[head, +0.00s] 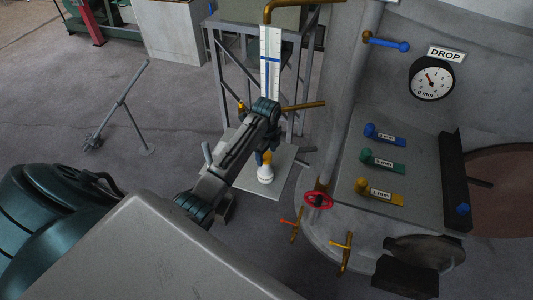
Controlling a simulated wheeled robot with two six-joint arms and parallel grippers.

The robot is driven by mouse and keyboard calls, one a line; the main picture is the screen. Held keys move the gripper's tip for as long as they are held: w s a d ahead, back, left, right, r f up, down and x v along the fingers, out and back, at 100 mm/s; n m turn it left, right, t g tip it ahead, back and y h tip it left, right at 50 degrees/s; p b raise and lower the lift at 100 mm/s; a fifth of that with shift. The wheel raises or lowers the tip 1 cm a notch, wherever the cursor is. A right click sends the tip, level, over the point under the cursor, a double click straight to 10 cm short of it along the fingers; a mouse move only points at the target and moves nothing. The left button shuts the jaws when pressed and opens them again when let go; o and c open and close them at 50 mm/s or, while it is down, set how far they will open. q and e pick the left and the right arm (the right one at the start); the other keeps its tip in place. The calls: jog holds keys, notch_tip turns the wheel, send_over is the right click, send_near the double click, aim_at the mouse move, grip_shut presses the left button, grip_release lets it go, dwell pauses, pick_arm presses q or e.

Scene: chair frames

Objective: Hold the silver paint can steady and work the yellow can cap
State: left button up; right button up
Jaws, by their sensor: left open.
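My left arm reaches in from the left, and its gripper (268,149) points down over a pale plate on the floor. It is open. A small white rounded object (265,175) stands on the plate just below it, with a small yellow-orange part (267,157) on top, close to the fingers. I cannot tell whether the fingers touch it. I cannot make out a silver paint can, and I cannot tell whether the yellow-orange part is the can cap. My right gripper does not show.
The pale plate (246,185) lies beside a grey metal frame with a white ruler (270,65). At right stands a grey tank with a gauge (432,80), a red handwheel (318,200) and coloured levers. A thin metal stand (123,105) is at left; floor around it is clear.

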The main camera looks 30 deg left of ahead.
aim_at(267, 155)
pick_arm(q)
notch_tip(267, 155, up, 7)
jog(key=shift+f+b, duration=0.15)
jog(key=shift+b, duration=0.8)
notch_tip(267, 155, up, 4)
jog(key=p, duration=0.2)
jog(key=shift+f+p, duration=0.1)
jog(key=shift+p, duration=0.3)
